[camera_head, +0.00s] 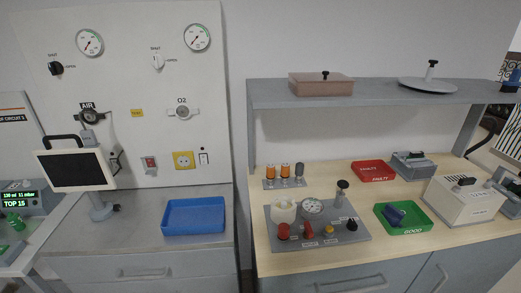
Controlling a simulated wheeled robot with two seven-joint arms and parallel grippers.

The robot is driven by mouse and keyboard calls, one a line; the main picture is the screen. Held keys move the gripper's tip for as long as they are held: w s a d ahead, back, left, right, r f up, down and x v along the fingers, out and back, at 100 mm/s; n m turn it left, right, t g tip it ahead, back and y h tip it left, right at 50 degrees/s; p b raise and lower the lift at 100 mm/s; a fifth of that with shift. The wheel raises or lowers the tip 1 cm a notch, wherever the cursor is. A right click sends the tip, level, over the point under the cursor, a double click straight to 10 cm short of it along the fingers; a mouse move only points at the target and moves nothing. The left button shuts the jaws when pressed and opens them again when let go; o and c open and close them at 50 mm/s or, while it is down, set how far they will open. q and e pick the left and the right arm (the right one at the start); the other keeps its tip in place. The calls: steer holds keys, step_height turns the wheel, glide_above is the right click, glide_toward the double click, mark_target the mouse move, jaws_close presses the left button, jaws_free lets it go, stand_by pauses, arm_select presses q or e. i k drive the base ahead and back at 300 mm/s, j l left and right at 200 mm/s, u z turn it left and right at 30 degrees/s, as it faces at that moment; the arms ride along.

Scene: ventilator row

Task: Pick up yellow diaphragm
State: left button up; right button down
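A small yellow piece (329,230), which looks like the yellow diaphragm, sits near the front of a grey board (357,238) on the wooden bench. It is too small to make out its exact shape. A red round part (283,231), a red upright part (309,230) and a black knob-like part (352,225) sit in the same front row. A white cup-like part (284,210) and a round gauge (312,207) stand behind them. Neither of my grippers shows in the head view.
A green tray (416,229) labelled GOOD holds a blue part (396,214), right of the board. A red tray (373,170) labelled FAULTY lies behind. Orange-topped cylinders (285,170) stand back left. A shelf (370,94) overhangs the bench. A blue tray (194,216) sits on the left cabinet.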

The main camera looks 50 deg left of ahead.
mark_target(283, 205)
steer(key=u, duration=1.3)
